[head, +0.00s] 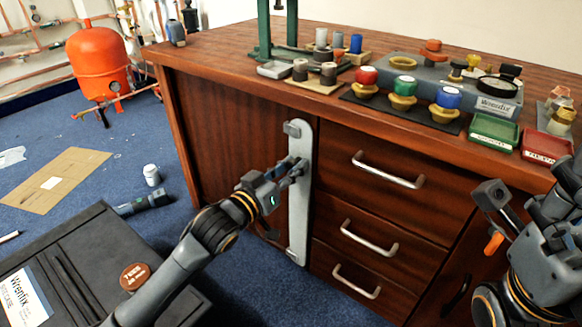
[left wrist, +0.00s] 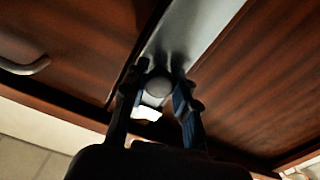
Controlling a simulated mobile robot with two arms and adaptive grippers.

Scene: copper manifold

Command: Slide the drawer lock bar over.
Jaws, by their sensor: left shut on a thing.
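The drawer lock bar (head: 300,215) is a long grey metal strip standing upright on the front of the wooden cabinet, just left of the drawers. My left gripper (head: 297,168) is at the bar's upper half, shut on a knob on it. In the left wrist view the round grey knob (left wrist: 158,88) sits between the two fingertips, with the pale bar (left wrist: 195,35) behind it. Three drawers with silver handles (head: 374,170) are right of the bar. My right gripper (head: 497,220) is at the right edge, away from the cabinet front; its fingers are not clear.
The cabinet top (head: 215,52) carries a green press stand (head: 263,30), colored buttons on a black mat, and green (head: 494,132) and red (head: 546,146) trays. A dark case (head: 95,255) is at lower left. An orange tank (head: 98,62) stands behind on blue carpet.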

